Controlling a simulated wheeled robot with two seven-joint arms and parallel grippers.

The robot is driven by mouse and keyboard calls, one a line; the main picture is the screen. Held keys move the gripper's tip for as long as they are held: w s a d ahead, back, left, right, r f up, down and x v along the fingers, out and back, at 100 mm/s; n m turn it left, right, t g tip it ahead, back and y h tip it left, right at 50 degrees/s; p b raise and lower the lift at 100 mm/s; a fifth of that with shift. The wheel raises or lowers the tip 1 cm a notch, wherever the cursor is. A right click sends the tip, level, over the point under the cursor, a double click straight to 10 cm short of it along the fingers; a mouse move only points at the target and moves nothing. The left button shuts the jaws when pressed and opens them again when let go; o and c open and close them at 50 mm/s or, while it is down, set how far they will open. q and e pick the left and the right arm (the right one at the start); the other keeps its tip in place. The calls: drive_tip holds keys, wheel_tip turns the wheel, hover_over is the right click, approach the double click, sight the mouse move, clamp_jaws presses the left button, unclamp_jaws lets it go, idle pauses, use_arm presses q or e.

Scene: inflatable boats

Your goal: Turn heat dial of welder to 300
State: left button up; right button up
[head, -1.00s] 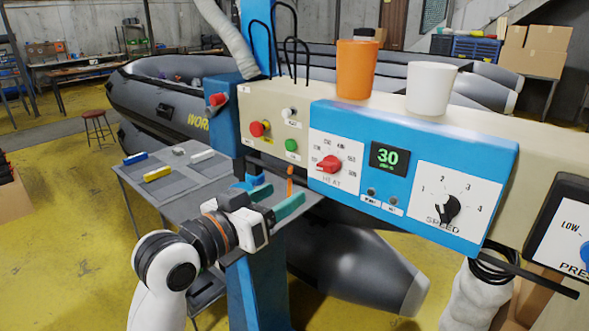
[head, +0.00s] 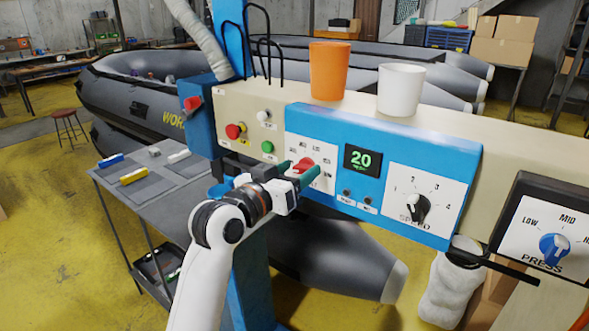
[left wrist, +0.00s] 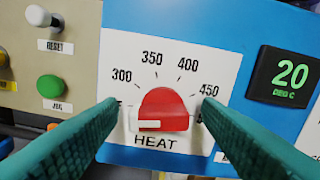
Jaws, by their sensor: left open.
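The welder's red heat dial (head: 303,164) is on a white panel on the blue control box (head: 420,160). In the left wrist view the dial (left wrist: 166,106) has its white mark at the lower left, near a label mostly hidden by a finger. The numbers 300 (left wrist: 122,76), 350, 400 and 450 run around its top. My left gripper (head: 298,173) is open in front of the dial. Its green fingers show on either side of the dial in the wrist view; contact cannot be told. The display (left wrist: 288,76) reads 20 DEG C. My right gripper is not in view.
An orange cup (head: 330,72) and a white cup (head: 400,90) stand on top of the welder. The speed dial (head: 418,207) and the blue press dial (head: 554,248) are to the right. A grey side table (head: 118,184) is at the left, with inflatable boats behind.

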use_arm(q)
drive_tip(key=c, duration=1)
drive_tip(key=shift+m, duration=0.4)
drive_tip(key=m, duration=0.2)
drive_tip(key=shift+m, duration=0.4)
drive_tip(key=shift+s+d+m+p, duration=0.1)
drive_tip(key=shift+m+p, duration=0.25)
drive_tip(key=shift+m, duration=1.65)
drive_tip(key=o, duration=1)
